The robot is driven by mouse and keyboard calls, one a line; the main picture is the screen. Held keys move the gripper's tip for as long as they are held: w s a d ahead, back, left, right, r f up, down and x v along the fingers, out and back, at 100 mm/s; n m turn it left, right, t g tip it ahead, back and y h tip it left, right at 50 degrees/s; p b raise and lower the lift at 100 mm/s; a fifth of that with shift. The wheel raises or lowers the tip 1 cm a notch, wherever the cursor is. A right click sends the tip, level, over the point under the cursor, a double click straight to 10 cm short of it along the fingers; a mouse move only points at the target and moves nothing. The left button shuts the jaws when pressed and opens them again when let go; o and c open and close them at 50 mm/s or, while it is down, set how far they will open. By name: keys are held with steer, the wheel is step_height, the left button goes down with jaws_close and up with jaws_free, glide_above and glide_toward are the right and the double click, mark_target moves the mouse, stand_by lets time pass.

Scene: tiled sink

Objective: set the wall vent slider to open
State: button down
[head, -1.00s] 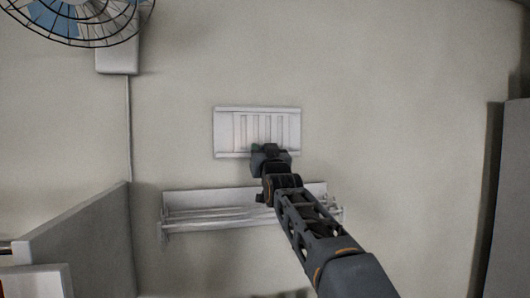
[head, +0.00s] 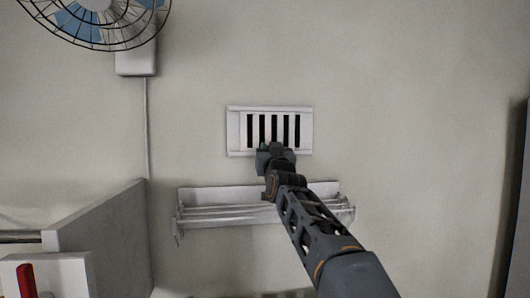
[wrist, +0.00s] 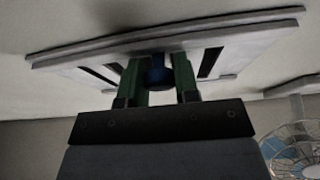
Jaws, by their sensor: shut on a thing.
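The white wall vent (head: 235,130) is on the wall in the middle of the head view. Its dark slots show as open gaps between white slats. My gripper (head: 275,150) is at the vent's lower edge and covers part of it. In the wrist view, the vent (wrist: 235,38) spans the top, with dark slots on both sides of my gripper (wrist: 158,75). The green fingers are shut on a blue knob (wrist: 158,76), the vent slider's handle. In the head view the knob is hidden behind my gripper.
A white rail shelf (head: 215,210) is on the wall just below the vent, behind my arm. A fan (head: 95,20) is at the upper left, and it also shows in the wrist view (wrist: 295,150). A grey partition (head: 105,240) stands at lower left. The wall right of the vent is clear.

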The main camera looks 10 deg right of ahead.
steer(key=shift+a, duration=0.1)
steer(key=c, duration=0.9)
jaws_free()
steer(key=shift+a, duration=0.2)
steer(key=shift+o, duration=0.2)
steer(key=shift+d, duration=0.15)
steer(key=shift+s+f, duration=0.2)
steer(key=s+a+b, duration=0.1)
steer(key=s+b, duration=0.2)
steer(key=s, duration=1.1)
steer(key=shift+s+f, duration=0.15)
steer(key=shift+f, duration=0.25)
